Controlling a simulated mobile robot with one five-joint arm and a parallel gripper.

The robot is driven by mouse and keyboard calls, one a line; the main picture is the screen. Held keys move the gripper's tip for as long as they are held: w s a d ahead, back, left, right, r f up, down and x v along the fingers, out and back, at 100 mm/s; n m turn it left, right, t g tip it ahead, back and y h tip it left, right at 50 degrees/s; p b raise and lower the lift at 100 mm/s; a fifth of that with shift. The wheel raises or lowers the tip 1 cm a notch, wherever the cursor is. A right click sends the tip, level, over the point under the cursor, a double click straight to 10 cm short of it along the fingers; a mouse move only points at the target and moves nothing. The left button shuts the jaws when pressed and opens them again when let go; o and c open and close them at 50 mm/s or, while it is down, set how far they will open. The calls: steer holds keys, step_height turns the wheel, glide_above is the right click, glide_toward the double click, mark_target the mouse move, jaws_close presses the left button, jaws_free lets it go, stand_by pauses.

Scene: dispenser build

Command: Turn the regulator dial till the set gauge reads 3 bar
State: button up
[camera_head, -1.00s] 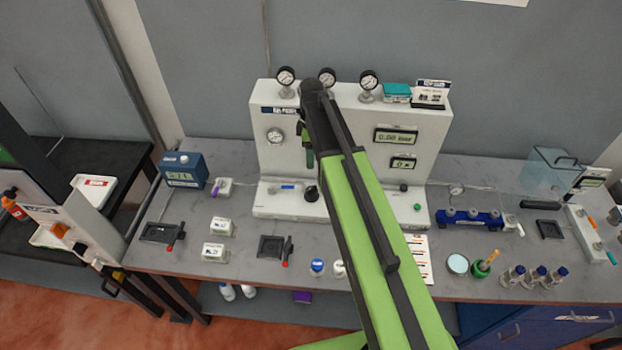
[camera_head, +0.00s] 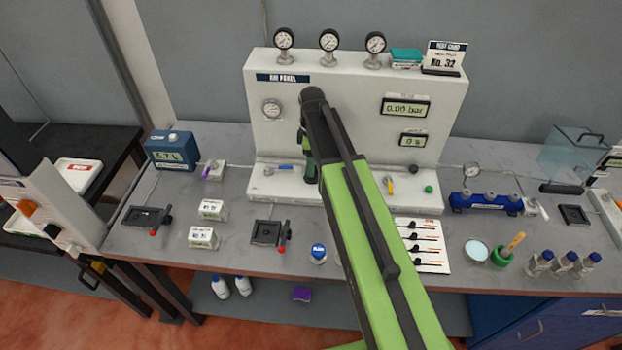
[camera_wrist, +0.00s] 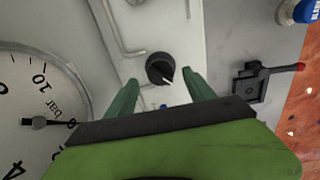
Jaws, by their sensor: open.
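The regulator dial (camera_wrist: 160,69) is a round black knob with a white pointer mark, on the white air panel (camera_head: 350,80). In the wrist view it lies ahead of and between the two green fingertips of my gripper (camera_wrist: 159,80), which is open and empty. I cannot tell whether the fingers touch it. In the head view my gripper (camera_head: 309,160) largely hides the dial. A round white gauge (camera_wrist: 40,100) marked "bar" fills the left of the wrist view; its 10 and 4 show, and my gripper covers part of its face. It also shows in the head view (camera_head: 271,109), too small to read.
Three small gauges (camera_head: 329,40) stand on top of the panel. Its display (camera_head: 405,107) reads 0.00 bar. A blue-handled valve (camera_head: 284,168) and a yellow-handled valve (camera_head: 389,185) sit on the panel's base.

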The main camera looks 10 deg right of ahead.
step_height(320, 180, down, 3)
steer(key=shift+b, duration=0.75)
steer(key=shift+r, duration=0.1)
jaws_close()
steer(key=shift+m, duration=0.3)
